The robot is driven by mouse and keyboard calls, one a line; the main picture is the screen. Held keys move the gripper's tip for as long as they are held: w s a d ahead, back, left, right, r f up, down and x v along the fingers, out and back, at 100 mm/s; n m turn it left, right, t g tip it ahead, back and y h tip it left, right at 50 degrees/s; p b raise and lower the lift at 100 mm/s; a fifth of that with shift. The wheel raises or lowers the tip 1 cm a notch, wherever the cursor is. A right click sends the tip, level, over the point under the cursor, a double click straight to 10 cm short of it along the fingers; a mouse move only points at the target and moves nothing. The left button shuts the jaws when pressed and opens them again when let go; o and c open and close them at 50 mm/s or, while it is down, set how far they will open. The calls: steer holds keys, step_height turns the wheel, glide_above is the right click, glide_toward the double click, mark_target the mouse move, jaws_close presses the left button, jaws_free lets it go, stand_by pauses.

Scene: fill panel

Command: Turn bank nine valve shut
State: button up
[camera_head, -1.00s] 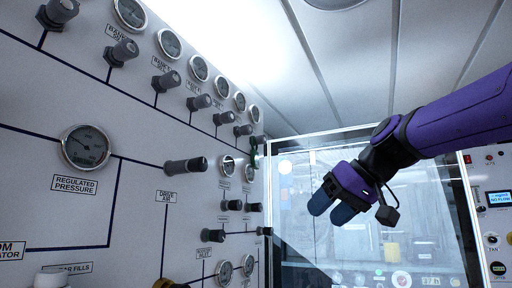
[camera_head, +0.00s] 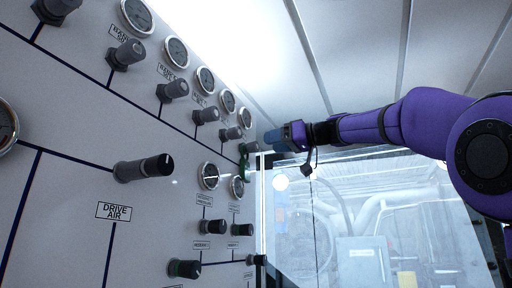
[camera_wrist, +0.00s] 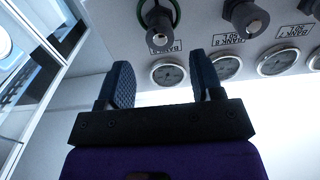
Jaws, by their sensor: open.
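The bank nine valve is the last grey knob (camera_head: 250,148) at the far end of the upper valve row, with a green ring (camera_head: 244,172) hanging at it. In the wrist view the knob (camera_wrist: 159,22) and ring show at the top, above a label whose number I cannot read clearly; the labels beside it read bank 8 and bank 7. My gripper (camera_head: 280,140) is just right of the knob in the head view. In the wrist view my gripper (camera_wrist: 163,82) is open and empty, its blue fingers apart, with the knob beyond the gap and not between them.
A neighbouring valve knob (camera_wrist: 246,17) and a row of gauges (camera_wrist: 168,73) lie close by on the panel. Lower knobs (camera_head: 213,227) and a drive air knob (camera_head: 144,168) stick out below. A glazed door or window (camera_head: 370,215) stands behind my arm.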

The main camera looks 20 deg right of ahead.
mark_target(257, 145)
steer(key=shift+x, duration=3.1)
steer(key=c, duration=0.9)
